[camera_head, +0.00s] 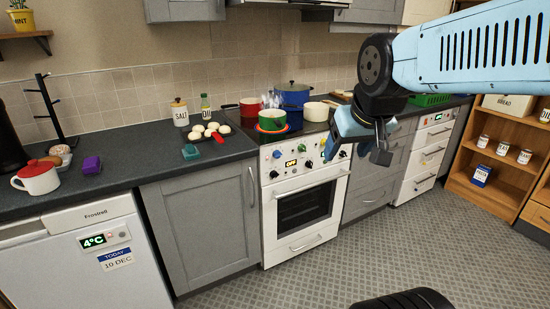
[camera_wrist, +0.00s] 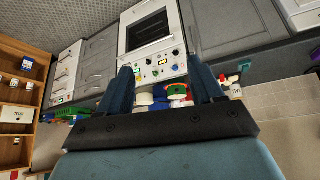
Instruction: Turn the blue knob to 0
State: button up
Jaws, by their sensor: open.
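The blue knob (camera_head: 277,154) sits at the left end of the control panel on the white oven (camera_head: 271,222). Other knobs and a small lit display (camera_head: 291,163) share the panel. The number that the blue knob points to is too small to read. My gripper (camera_head: 355,154) is open and empty, in the air to the right of the blue knob and apart from the panel. In the wrist view, my gripper's two fingers (camera_wrist: 160,68) are spread, with the oven panel (camera_wrist: 157,74) visible between them.
A red pot (camera_head: 246,111), a green pot (camera_head: 271,121), a blue pot (camera_head: 292,94) and a white pot (camera_head: 316,111) stand on the hob. The floor (camera_head: 390,240) before the oven is clear.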

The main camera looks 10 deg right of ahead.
aim_at(280, 158)
jog(key=w+d+f+t, duration=0.1)
jog(key=w+f+t, duration=0.15)
jog(key=w, duration=0.95)
jog(key=w+d+f+n+t, duration=0.1)
jog(key=w+d+f, duration=0.15)
jog(key=w, duration=0.85)
jog(key=w+d+f+t, duration=0.15)
jog(key=w+f, duration=0.25)
jog(key=w, duration=0.8)
jog(key=w+f+n+t+y, duration=0.2)
jog(key=w+f+t, duration=0.1)
jog(key=w+f, duration=0.7)
notch_tip(280, 158, down, 15)
jog(key=w+a+t+y, duration=0.1)
jog(key=a+t+y, duration=0.1)
jog(key=t+y, duration=0.15)
jog(key=shift+n+g, duration=0.3)
jog(key=shift+g, duration=0.05)
jog(key=x, duration=1.3)
jog(key=shift+w+r, duration=0.2)
jog(key=shift+w, duration=0.1)
jog(key=c, duration=1)
